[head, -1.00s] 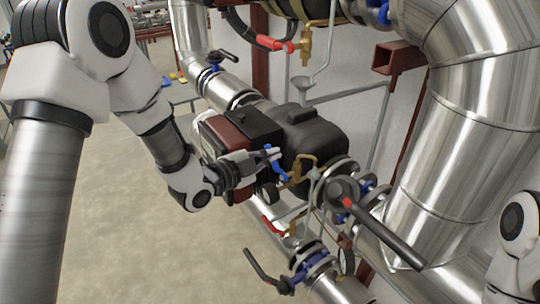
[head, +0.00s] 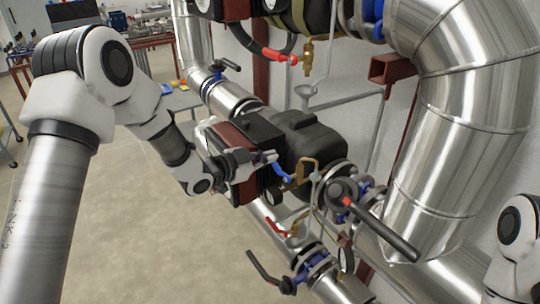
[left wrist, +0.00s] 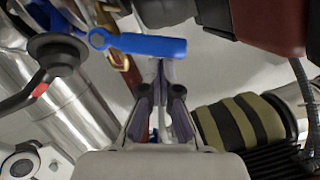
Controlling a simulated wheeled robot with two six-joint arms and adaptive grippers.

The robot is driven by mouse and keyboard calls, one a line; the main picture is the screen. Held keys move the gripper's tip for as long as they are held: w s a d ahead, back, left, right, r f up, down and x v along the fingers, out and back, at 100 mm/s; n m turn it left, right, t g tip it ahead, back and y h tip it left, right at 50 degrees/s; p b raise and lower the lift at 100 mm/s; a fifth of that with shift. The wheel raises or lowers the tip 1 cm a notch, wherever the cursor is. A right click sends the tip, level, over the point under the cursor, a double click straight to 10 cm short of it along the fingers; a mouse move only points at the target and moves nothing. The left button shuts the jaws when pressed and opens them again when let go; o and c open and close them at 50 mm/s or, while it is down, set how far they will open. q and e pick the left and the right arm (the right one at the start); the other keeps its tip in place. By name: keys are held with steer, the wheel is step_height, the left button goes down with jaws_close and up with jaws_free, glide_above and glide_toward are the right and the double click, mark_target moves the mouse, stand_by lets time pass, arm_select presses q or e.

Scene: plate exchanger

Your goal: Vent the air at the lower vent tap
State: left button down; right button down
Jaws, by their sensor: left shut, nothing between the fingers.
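A brass tap with a blue lever (head: 281,172) sits beside the black pump body, and its brass part (head: 304,168) shows to the right of the lever. I take it for the lower vent tap. My left gripper (head: 269,156) is at the lever's upper left end, with its fingers together and nothing between them. In the left wrist view the blue lever (left wrist: 140,45) lies across the picture just beyond the tips of my left gripper (left wrist: 160,78). I cannot tell whether they touch. My right gripper is not in view.
A red-handled brass tap (head: 307,58) sits higher up, above a grey funnel (head: 305,90). Another red-handled tap (head: 277,230) is lower down. A large black-handled valve (head: 345,192) stands close on the right. The floor at lower left is clear.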

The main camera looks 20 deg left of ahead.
arm_select(q)
steer(key=shift+w+a+f+n+b, duration=0.3)
steer(key=shift+a+f+n, duration=0.05)
steer(key=shift+f, duration=0.3)
steer(key=shift+w+a+f+n+b, duration=0.25)
steer(key=shift+a+f+n, duration=0.1)
steer(key=shift+f, duration=0.25)
steer(key=shift+w+f, duration=0.1)
steer(key=shift+f, duration=0.05)
